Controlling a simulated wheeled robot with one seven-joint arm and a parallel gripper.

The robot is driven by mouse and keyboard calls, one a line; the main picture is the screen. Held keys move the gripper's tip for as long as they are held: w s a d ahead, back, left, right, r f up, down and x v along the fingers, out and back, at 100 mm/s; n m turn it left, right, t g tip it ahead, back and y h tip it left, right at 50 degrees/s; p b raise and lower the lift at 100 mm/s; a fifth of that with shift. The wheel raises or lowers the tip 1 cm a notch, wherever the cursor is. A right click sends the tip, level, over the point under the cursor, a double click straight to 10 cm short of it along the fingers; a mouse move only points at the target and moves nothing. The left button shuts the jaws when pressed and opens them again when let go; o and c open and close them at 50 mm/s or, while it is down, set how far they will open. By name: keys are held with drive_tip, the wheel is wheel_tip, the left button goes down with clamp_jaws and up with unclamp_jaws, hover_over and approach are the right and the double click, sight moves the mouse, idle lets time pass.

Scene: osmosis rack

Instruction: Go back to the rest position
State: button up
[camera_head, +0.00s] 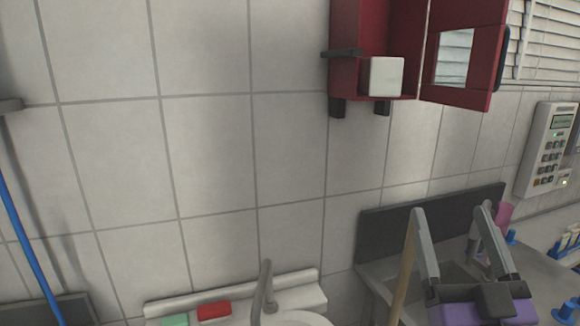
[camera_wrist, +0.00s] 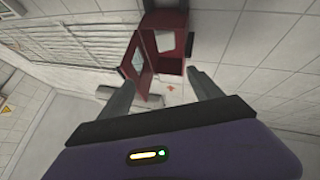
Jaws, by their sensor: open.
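My gripper (camera_head: 450,232) is at the lower right of the head view, above the grey counter. Its two grey fingers are spread apart with nothing between them. In the wrist view the same two fingers (camera_wrist: 158,95) stand apart over the purple gripper body. The wrist view looks towards the red wall cabinet (camera_wrist: 172,22), which lies beyond the fingertips and apart from them.
The red cabinet (camera_head: 345,60) hangs open on the tiled wall, with a white box (camera_head: 386,77) at its bottom. A keypad device (camera_head: 547,150) is on the right wall. A sink (camera_head: 298,318) with a tap (camera_head: 263,285) is at the bottom. Blue-based items stand at right.

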drive_tip(key=s+a+f+g+b, duration=0.1)
drive_tip(key=s+f+g, duration=0.8)
drive_tip(key=s+f, duration=2.2)
drive_tip(key=s+a, duration=0.1)
drive_tip(key=s, duration=0.3)
drive_tip(key=shift+a+f+g+y+b, duration=0.2)
drive_tip(key=shift+f+g+y+b, duration=0.1)
drive_tip(key=shift+g+b, duration=0.1)
drive_tip(key=shift+o, duration=0.3)
drive_tip(key=shift+s+a+f, duration=0.1)
